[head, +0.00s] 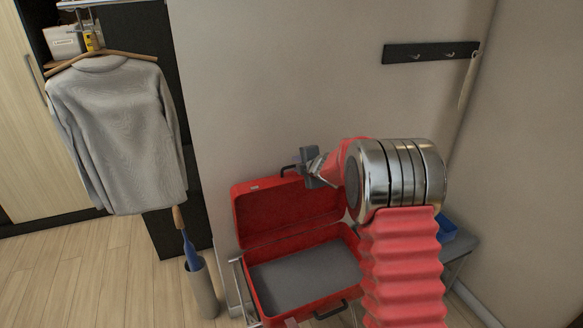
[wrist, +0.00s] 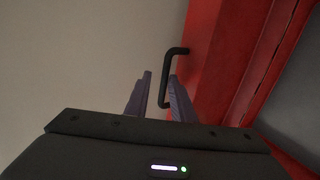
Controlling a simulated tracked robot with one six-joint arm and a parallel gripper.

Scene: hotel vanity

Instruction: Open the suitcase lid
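The red suitcase (head: 350,237) stands open in the head view, its grey-lined base showing. Its red lid (head: 290,210) stands up at the back, tilted away from the base. A black handle (head: 288,170) sits on the lid's top edge. My gripper (head: 308,167) is at the lid's top edge, by this handle. In the wrist view, my gripper's two fingers (wrist: 156,92) are apart, and the handle (wrist: 166,80) shows between their tips, closer to the right finger. Whether a finger touches it I cannot tell. My arm hides the right part of the suitcase.
The suitcase rests on a metal-framed stand (head: 238,285) near the wall. A grey bin (head: 203,290) with a blue-handled item stands left of it. A grey sweater (head: 118,130) hangs at the left. A dark hook rail (head: 430,52) is on the wall. A blue object (head: 446,228) lies at right.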

